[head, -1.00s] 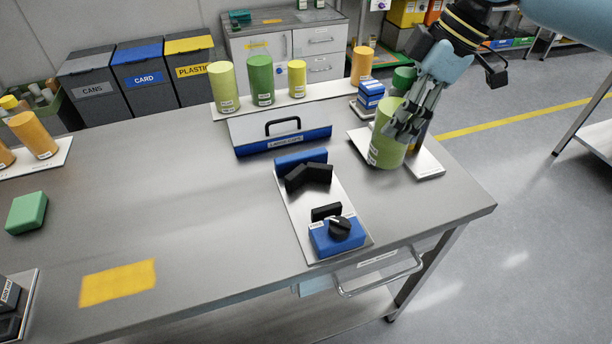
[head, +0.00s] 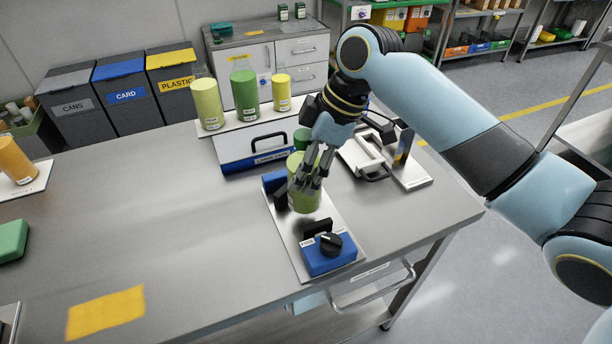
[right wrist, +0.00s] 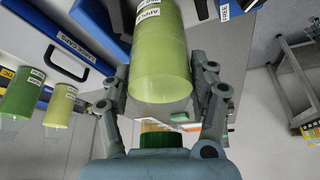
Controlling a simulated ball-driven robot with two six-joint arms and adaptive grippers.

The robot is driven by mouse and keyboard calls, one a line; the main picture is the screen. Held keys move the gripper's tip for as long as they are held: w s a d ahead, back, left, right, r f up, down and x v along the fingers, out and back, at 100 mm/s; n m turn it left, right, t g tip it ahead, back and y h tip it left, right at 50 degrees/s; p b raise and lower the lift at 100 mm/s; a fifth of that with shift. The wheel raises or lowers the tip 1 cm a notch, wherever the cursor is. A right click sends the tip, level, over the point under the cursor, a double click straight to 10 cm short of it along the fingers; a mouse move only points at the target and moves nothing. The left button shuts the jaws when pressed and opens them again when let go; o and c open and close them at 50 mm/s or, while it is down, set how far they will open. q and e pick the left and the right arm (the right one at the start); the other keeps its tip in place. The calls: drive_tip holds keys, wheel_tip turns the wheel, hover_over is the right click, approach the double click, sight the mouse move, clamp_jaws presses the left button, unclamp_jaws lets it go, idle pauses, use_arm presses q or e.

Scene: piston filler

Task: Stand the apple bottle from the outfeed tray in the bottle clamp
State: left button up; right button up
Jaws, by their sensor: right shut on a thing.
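The light-green apple bottle (head: 303,198) is upright in my right gripper (head: 309,183), over the clamp plate. In the right wrist view the bottle (right wrist: 161,60) sits between the fingers of the gripper (right wrist: 162,92), and part of its label reads apple. A dark green cap-like piece (right wrist: 162,140) lies beyond its top end, close to the palm. The bottle clamp (head: 288,236) has black jaws (head: 281,199) beside the bottle and a blue box with a black knob (head: 330,244) at its front. I cannot tell whether the bottle touches the plate. My left gripper is not in view.
A white-and-blue case (head: 236,152) stands behind the clamp. Light-green (head: 206,103), green (head: 244,92) and yellow (head: 281,92) bottles stand on a strip behind it. The table's left middle is clear.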

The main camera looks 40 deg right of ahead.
wheel_tip(320, 180, down, 3)
drive_tip(key=shift+r, duration=0.2)
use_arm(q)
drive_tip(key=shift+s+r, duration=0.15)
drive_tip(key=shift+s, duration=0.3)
use_arm(e)
drive_tip(key=shift+f, duration=0.3)
drive_tip(key=shift+f, duration=0.15)
drive_tip(key=o, duration=1.6)
drive_tip(key=shift+s, duration=0.1)
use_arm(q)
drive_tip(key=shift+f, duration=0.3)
use_arm(e)
drive_tip(key=v, duration=1.2)
